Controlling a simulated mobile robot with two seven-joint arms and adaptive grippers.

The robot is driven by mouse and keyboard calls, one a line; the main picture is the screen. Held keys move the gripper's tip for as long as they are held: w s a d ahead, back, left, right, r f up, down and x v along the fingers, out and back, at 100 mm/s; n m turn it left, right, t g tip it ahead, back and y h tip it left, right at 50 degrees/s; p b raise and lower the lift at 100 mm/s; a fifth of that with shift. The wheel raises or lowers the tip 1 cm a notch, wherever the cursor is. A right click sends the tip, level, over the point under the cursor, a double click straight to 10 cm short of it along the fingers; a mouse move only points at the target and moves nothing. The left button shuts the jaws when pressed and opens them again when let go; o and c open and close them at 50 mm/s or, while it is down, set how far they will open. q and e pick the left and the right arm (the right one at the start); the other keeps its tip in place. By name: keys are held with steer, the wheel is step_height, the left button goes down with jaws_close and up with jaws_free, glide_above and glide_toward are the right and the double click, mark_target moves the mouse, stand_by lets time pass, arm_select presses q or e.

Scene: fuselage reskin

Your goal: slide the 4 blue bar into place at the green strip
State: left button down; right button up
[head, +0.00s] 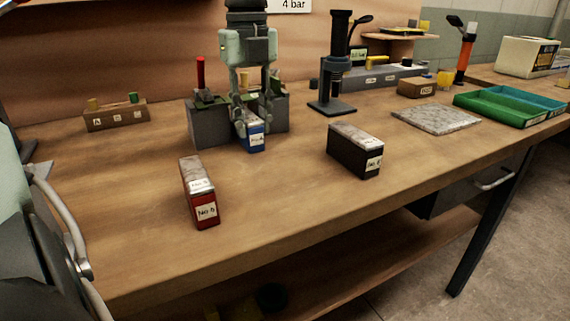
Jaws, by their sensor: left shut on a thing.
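The blue bar (255,137) with a white label stands low at the front of a grey block-like fixture (211,126) on the bench. My left gripper (247,128) reaches down from above, shut on the blue bar from its upper side. The bar's near end shows; its far part is hidden by the gripper and fixture. Green patches (208,101) show on top of the fixture, partly behind the gripper; I cannot tell which is the green strip. Whether the bar touches the fixture is unclear. My right gripper is not in view.
A red labelled block (206,213) and a black one (346,156) stand nearer the front edge. A red-handled lever (200,72) rises at the fixture's left. A microscope-like stand (336,90), a stone plate (437,119) and a green tray (502,110) are right. The bench between the blocks is clear.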

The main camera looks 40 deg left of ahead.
arm_select(q)
steer(key=shift+w+a, duration=0.25)
steer(key=shift+a, duration=0.3)
steer(key=shift+w+a, duration=0.2)
steer(key=shift+a, duration=0.35)
steer(key=c, duration=1.3)
jaws_free()
steer(key=shift+s+d+r+p, duration=0.2)
steer(key=shift+d+r+p, duration=0.4)
steer(key=shift+r, duration=0.55)
steer(key=shift+s+d+r+p, duration=0.15)
steer(key=shift+d+r+p, duration=0.15)
steer(key=shift+r+p, duration=0.7)
steer(key=shift+s+d+r+p, duration=0.2)
steer(key=shift+d+r+p, duration=0.3)
steer(key=shift+r, duration=0.9)
